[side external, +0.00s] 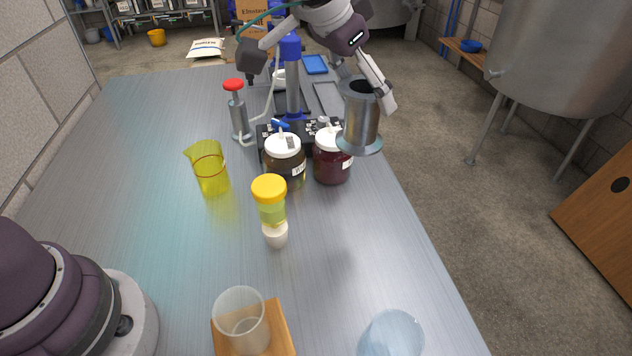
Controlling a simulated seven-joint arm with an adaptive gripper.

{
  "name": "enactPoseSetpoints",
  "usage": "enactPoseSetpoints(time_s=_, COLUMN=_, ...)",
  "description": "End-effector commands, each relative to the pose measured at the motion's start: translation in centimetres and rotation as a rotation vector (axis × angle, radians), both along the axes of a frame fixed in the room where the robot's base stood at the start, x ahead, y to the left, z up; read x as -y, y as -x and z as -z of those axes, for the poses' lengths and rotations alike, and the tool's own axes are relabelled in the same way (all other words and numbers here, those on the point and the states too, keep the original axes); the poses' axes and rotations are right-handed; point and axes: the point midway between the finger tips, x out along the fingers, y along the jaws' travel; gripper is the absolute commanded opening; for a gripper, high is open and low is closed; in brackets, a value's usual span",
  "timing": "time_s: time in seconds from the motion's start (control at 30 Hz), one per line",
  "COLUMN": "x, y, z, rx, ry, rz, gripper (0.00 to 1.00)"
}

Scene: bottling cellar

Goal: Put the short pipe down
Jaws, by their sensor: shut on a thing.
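The short pipe (359,117) is a grey metal tube with an open top and a wide flange at its lower end. It is close to upright. My gripper (376,92) is shut on its upper part, with one finger visible along the right side of the tube; the other finger is mostly hidden. In the picture the flange overlaps the right jar's edge and the table's right edge. It appears held in the air; its exact height is unclear. The steel table (160,260) lies below and to the left.
Close by stand a dark red jar (332,165) and a brown jar (284,167), both white-lidded. Left are a yellow beaker (210,175) and a yellow-capped container (270,198). A clear cup (242,322) stands on a wooden board (279,330). The table's left side is mostly clear.

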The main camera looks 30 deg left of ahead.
Motion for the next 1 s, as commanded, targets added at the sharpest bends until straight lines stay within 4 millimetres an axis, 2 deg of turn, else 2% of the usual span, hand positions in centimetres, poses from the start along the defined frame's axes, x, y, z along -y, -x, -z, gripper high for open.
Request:
enactPoseSetpoints(time_s=0.1, x=2.5, y=1.1, z=0.0, rx=0.001, ry=0.001, rz=0.074, gripper=0.27)
enactPoseSetpoints(time_s=0.23, x=4.6, y=2.3, z=0.0, rx=0.002, ry=0.001, rz=0.138, gripper=0.27)
enactPoseSetpoints(time_s=0.6, x=4.4, y=2.2, z=5.3, rx=-0.002, ry=0.0, rz=0.132, gripper=0.27)
enactPoseSetpoints(time_s=1.0, x=4.3, y=2.2, z=13.7, rx=-0.004, ry=-0.002, rz=0.13, gripper=0.27)
